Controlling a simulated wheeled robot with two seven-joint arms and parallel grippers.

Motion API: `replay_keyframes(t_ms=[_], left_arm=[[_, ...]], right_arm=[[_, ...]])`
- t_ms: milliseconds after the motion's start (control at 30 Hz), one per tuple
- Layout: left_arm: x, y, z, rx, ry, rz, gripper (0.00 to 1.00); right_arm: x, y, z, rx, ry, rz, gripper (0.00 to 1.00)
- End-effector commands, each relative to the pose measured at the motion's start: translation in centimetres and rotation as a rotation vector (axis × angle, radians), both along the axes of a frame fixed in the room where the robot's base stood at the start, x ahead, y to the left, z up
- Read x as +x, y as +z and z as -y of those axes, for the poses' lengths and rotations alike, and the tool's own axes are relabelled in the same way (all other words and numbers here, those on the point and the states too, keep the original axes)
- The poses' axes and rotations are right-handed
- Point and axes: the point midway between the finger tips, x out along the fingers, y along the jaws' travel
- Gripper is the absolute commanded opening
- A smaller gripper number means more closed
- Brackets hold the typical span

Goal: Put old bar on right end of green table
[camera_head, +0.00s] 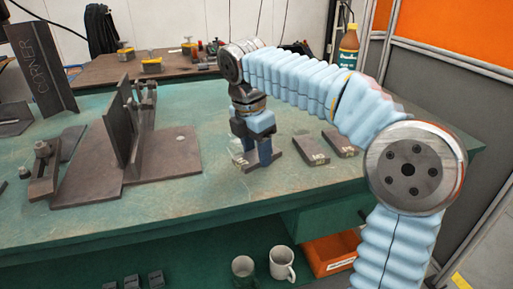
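My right gripper (254,153) points down over the middle of the green table (320,190). Its fingers are low at a dark flat bar (271,160) that lies on the table top and is partly hidden by the gripper. I cannot tell whether the fingers are closed on it. Two similar dark bars lie to the right of it: one close by (308,149) and one further right (340,144). Small pale labels show on their near ends, too small to read. The table's right end (455,150) shows past my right arm. My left gripper is not in view.
A steel fixture with an upright plate (118,125) stands on the table's left part, with a clamp block (43,170) beside it. A brown bench (95,72) with tools and a bottle (348,46) are behind. Mugs (282,263) and an orange bin (330,252) sit below.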

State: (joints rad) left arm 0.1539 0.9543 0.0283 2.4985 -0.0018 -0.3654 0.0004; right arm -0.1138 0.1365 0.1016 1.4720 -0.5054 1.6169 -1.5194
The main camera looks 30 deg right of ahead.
Motion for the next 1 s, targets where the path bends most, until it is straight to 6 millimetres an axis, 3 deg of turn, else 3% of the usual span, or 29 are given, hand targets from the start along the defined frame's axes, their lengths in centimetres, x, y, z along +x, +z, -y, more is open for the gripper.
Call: replay_keyframes(t_ms=[33, 167, 533, 1000], left_arm=[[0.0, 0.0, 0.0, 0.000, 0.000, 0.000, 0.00], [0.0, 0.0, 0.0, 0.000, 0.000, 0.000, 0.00], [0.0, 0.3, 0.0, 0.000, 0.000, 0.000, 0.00], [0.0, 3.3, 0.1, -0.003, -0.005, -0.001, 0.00]], right_arm=[[0.0, 0.0, 0.0, 0.000, 0.000, 0.000, 0.59], [0.0, 0.0, 0.0, 0.000, 0.000, 0.000, 0.78], [0.0, 0.8, -0.1, 0.000, 0.000, 0.002, 0.78], [-0.2, 10.5, -1.5, 0.000, 0.000, 0.002, 0.78]])
